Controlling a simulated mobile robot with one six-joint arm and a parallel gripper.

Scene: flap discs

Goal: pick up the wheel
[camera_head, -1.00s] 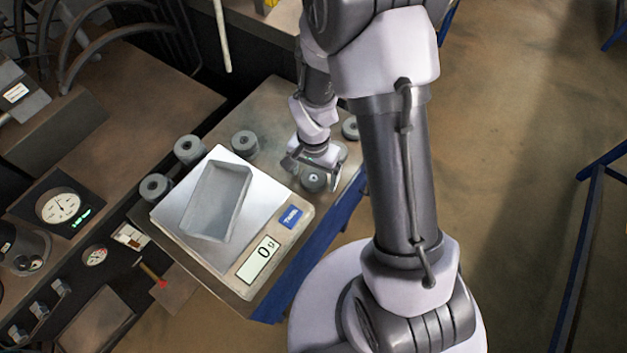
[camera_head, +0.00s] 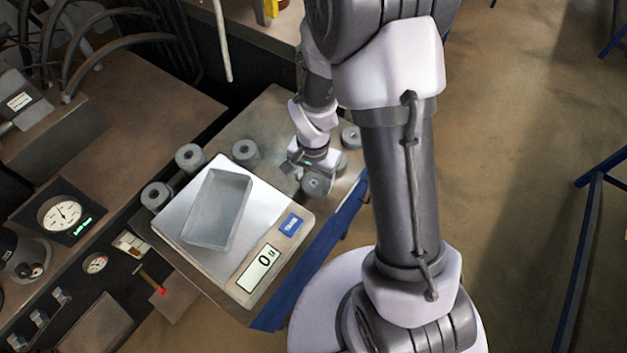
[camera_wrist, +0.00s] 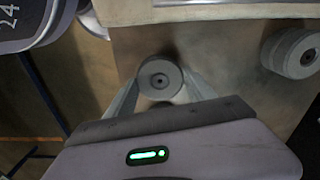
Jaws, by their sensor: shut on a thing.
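A grey wheel (camera_wrist: 160,79) with a dark centre hole sits between the two fingers of my gripper (camera_wrist: 161,92) in the wrist view. The fingers are shut on its sides. In the head view the held wheel (camera_head: 314,184) shows just below my gripper (camera_head: 312,172), over the right part of the bench. I cannot tell whether it touches the bench top. Similar wheels stand on the bench: one (camera_head: 246,152) behind the scale, two at its left (camera_head: 190,156) (camera_head: 156,195), and one (camera_head: 351,137) behind my arm. Another wheel shows at the right of the wrist view (camera_wrist: 293,52).
A scale (camera_head: 187,257) with a grey tray (camera_head: 217,208) on it stands left of my gripper; its display reads 0. Gauges and a red-tipped lever (camera_head: 151,281) lie to the left. Blue rails (camera_head: 583,255) stand at the far right, with open floor between.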

